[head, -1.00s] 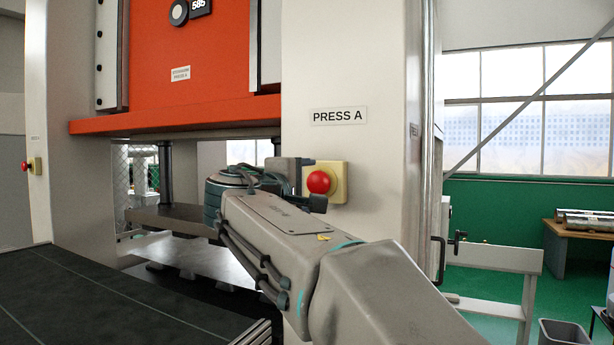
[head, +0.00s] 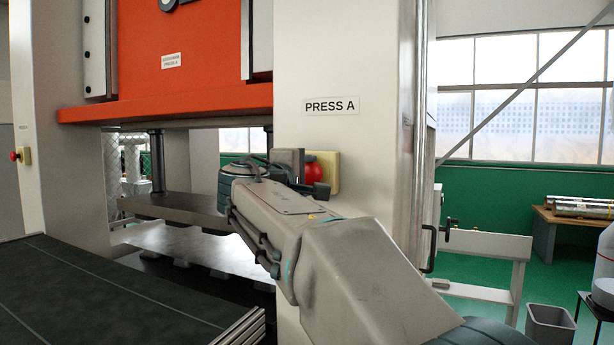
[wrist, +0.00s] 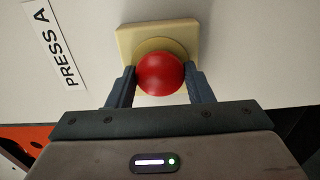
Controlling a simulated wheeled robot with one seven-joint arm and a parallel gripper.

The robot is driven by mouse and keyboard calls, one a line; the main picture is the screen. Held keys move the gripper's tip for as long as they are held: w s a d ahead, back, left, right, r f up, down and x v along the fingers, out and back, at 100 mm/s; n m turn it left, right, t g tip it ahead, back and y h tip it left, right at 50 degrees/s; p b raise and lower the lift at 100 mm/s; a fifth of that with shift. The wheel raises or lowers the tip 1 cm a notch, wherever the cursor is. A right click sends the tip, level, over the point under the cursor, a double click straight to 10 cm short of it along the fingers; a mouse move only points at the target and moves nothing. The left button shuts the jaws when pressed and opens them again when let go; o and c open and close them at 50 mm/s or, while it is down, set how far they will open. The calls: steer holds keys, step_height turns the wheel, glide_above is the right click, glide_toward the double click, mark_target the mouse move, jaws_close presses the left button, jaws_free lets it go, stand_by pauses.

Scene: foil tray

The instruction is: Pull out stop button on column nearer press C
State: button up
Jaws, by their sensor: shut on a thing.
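A red mushroom stop button (wrist: 160,74) sits on a pale yellow box (wrist: 127,38) on the column marked PRESS A. In the head view the red button (head: 313,171) is partly hidden behind my gripper, and its yellow box (head: 332,173) shows at the right. My gripper (wrist: 161,84) is at the button, with one finger on each side of the red head, shut on it. In the head view my gripper (head: 306,184) covers the button's left and lower parts. A second red button (head: 13,156) is on the far left column.
The PRESS A label (head: 332,105) is above the button. The orange press ram (head: 190,100) hangs to the left, over the press opening. A dark conveyor bed (head: 110,295) lies at lower left. A metal rail (head: 419,130) runs up the column's right edge.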

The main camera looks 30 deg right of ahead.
steer(key=shift+s+a+f+b, duration=0.1)
steer(key=shift+f+b, duration=0.1)
steer(key=shift+b, duration=0.1)
steer(key=shift+s+a+b, duration=0.25)
steer(key=shift+a+b, duration=0.05)
steer(key=shift+b, duration=0.1)
steer(key=o, duration=1.4)
steer(key=shift+a+r, duration=0.1)
steer(key=shift+r, duration=0.05)
steer(key=shift+c, duration=0.2)
steer(key=shift+s, duration=0.1)
steer(key=b+v, duration=0.4)
steer(key=v, duration=0.9)
steer(key=shift+s+a, duration=0.25)
steer(key=shift+a, duration=0.05)
